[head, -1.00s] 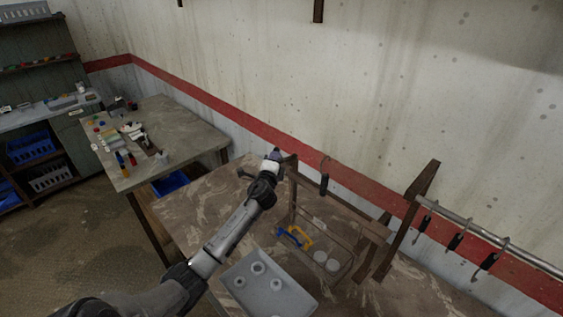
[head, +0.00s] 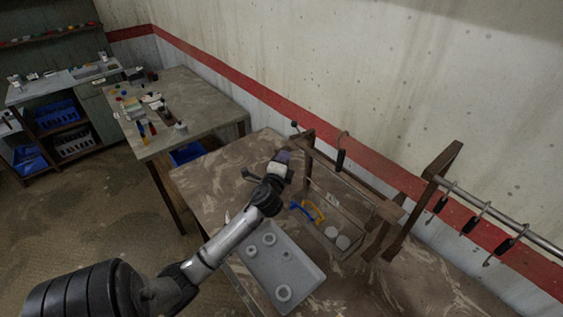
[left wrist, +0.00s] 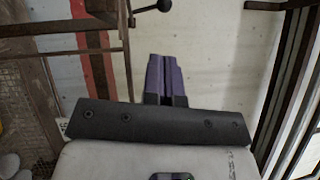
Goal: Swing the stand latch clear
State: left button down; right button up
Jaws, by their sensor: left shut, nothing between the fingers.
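The brown stand (head: 352,178) stands on the table near the wall, with an upright at its left end and a long top bar. A thin arm with a dark round knob (head: 294,124) sticks out leftward from the top of that upright; I take it for the latch. The knob and its arm also show at the top of the left wrist view (left wrist: 163,5). My left gripper (head: 283,156) is shut and empty, just left of the upright and below the knob, apart from it. Its purple fingers (left wrist: 165,75) are together in the left wrist view. My right gripper is out of view.
A grey tray (head: 305,264) with white rings lies below my left arm. A wire basket (head: 345,212), a blue-and-yellow item (head: 308,212) and pale discs are by the stand. A metal rail (head: 500,220) with black-handled hooks is at right. A hook (head: 341,158) hangs from the top bar.

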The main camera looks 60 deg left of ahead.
pick_arm(q)
jog(key=shift+s+d+f, duration=0.1)
jog(key=shift+s+d, duration=0.25)
jog(key=shift+s, duration=0.3)
jog(key=w+d+r+n+g+y+b, duration=0.1)
jog(key=w+d+n+y+b, duration=0.1)
jog(key=w+d+n+b, duration=0.3)
jog(key=w+d+r+n+y+b, duration=0.1)
jog(key=w+d+r+n+b, duration=0.1)
jog(key=w+b, duration=0.55)
jog(key=s+a+f+n+g+y, duration=0.2)
jog(key=n+g, duration=0.6)
jog(key=n, duration=1.1)
jog(key=shift+s+f+g+y, duration=0.4)
jog(key=shift+s+f, duration=0.4)
jog(key=shift+s, duration=0.4)
